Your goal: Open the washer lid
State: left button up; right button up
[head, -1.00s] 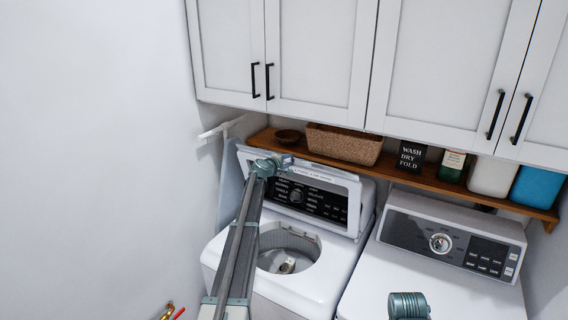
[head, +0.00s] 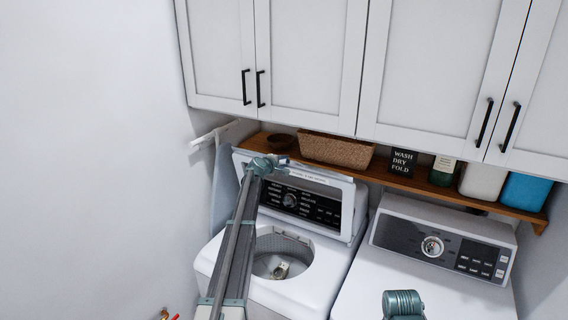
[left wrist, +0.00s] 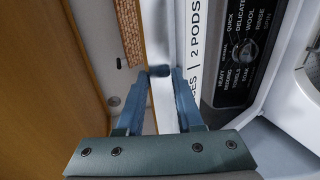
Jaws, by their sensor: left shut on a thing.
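The washer (head: 216,262) is the left machine in the head view, with its round tub opening uncovered. Its white lid (head: 346,192) stands raised at the back, in front of the control panel, which shows through the lid's frame. My left gripper (head: 284,160) is at the lid's top edge and is shut on it. In the left wrist view, the fingers (left wrist: 164,72) close on the lid's narrow edge, beside its printed face (left wrist: 194,62). My right gripper is out of view; only a teal part of my right arm shows at the bottom.
A wooden shelf (head: 388,178) with a basket (head: 336,150), a sign, and bottles runs close behind the lid's top. White cabinets (head: 300,60) hang above. The dryer (head: 450,290) stands at the right, and a plain wall is at the left.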

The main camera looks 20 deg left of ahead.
pick_arm(q)
jog(key=p+v, duration=0.3)
jog(key=v, duration=0.9)
jog(key=shift+p, duration=0.3)
